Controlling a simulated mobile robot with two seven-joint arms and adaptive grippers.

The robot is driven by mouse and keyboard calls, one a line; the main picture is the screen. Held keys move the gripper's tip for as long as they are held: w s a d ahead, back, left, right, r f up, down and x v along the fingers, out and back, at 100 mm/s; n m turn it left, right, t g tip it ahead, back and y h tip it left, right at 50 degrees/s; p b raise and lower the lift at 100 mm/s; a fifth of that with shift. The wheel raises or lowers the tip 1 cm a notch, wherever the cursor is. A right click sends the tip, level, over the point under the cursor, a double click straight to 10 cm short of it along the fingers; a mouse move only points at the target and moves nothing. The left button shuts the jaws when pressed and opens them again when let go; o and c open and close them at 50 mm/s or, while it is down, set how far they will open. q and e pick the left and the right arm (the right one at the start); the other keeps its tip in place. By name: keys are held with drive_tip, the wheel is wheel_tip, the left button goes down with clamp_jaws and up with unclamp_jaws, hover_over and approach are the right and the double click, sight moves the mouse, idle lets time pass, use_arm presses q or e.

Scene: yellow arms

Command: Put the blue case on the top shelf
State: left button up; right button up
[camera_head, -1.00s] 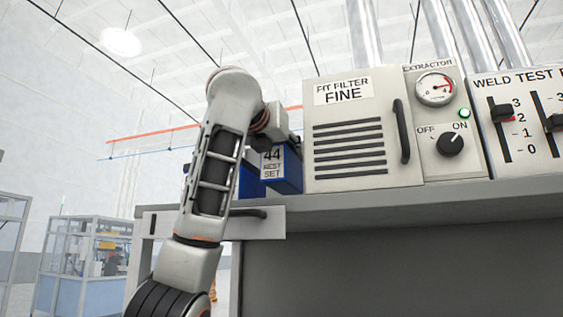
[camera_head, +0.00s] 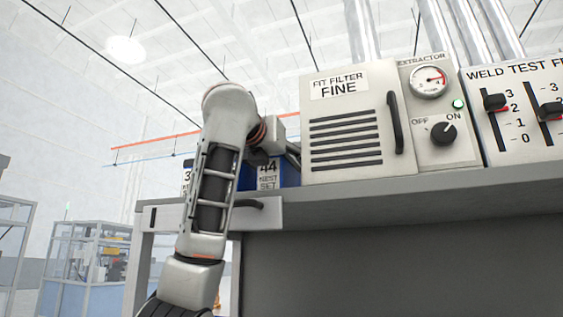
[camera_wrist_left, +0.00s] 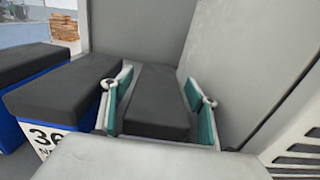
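The blue case labelled 44 NEST SET (camera_head: 268,176) stands on the shelf top beside the filter box, partly hidden by my left arm. In the left wrist view its dark grey top (camera_wrist_left: 157,103) lies between the two teal fingers of my left gripper (camera_wrist_left: 158,92). A finger stands along each long side, with what looks like a narrow gap, so the gripper seems open around it. In the head view the left fingers are mostly hidden behind the wrist. My right gripper is in neither view.
Another blue case labelled 36 (camera_wrist_left: 48,103) stands to the left, with a further dark-topped case (camera_wrist_left: 22,62) beside it. The fit filter box (camera_head: 350,125) stands close on the right. A grey shelf edge (camera_head: 400,192) runs below.

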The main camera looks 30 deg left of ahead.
use_arm(q)
drive_tip(key=shift+r, duration=0.2)
drive_tip(key=b+v, duration=0.5)
drive_tip(key=v, duration=0.7)
drive_tip(key=shift+s, duration=0.1)
drive_tip(key=shift+a+f, duration=0.1)
